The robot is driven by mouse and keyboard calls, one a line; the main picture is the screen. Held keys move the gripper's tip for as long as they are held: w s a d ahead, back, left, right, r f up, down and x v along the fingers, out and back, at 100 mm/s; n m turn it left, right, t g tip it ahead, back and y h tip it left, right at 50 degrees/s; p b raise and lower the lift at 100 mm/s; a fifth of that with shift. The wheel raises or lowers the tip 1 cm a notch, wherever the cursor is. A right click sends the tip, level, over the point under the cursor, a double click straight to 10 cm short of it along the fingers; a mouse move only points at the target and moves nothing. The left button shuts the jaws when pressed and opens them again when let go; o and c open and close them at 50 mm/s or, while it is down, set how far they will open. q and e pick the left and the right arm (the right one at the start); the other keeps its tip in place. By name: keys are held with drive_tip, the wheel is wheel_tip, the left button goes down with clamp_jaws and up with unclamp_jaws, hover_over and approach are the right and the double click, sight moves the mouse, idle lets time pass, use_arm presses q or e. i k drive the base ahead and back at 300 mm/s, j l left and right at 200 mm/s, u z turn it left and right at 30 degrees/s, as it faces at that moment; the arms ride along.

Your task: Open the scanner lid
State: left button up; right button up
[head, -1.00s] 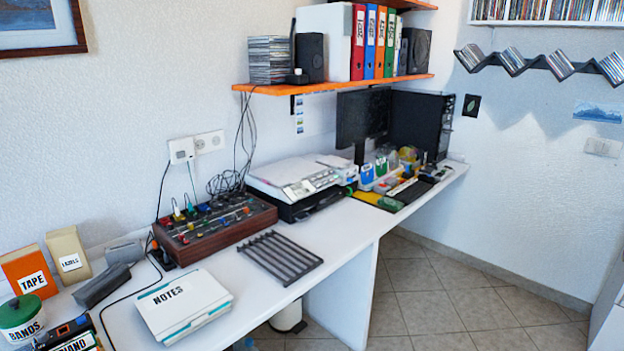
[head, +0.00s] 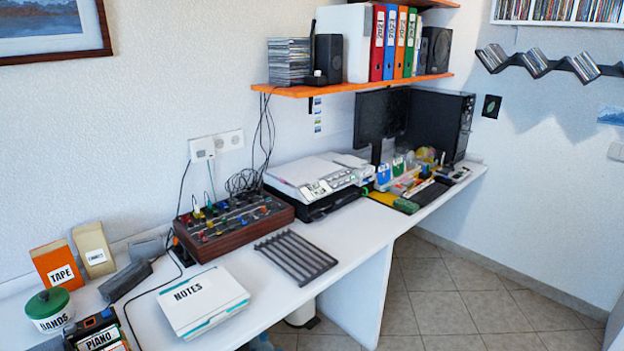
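The scanner (head: 318,181) stands on the white desk against the wall, in the middle of the head view. It has a white lid and top over a black lower body, with a panel of buttons on its front right. The lid looks closed and lies flat. No gripper of mine shows in the head view.
Left of the scanner is a wooden mixer box (head: 232,222) with knobs and cables. In front lie a dark slatted rack (head: 296,257) and a NOTES box (head: 200,302). An orange shelf (head: 350,86) hangs above. The desk (head: 352,228) is bare right of the rack.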

sight(308, 170)
drive_tip(key=i+l+u, duration=0.1)
drive_tip(key=u, duration=0.25)
drive_tip(key=l+u, duration=0.1)
drive_tip(key=u, duration=0.25)
drive_tip(key=i+l+u, duration=0.1)
drive_tip(key=u, duration=0.25)
drive_tip(key=i+l+u, duration=0.15)
drive_tip(key=l+u, duration=0.3)
drive_tip(key=l, duration=0.65)
drive_tip(key=l+u, duration=0.45)
drive_tip(key=l, duration=0.65)
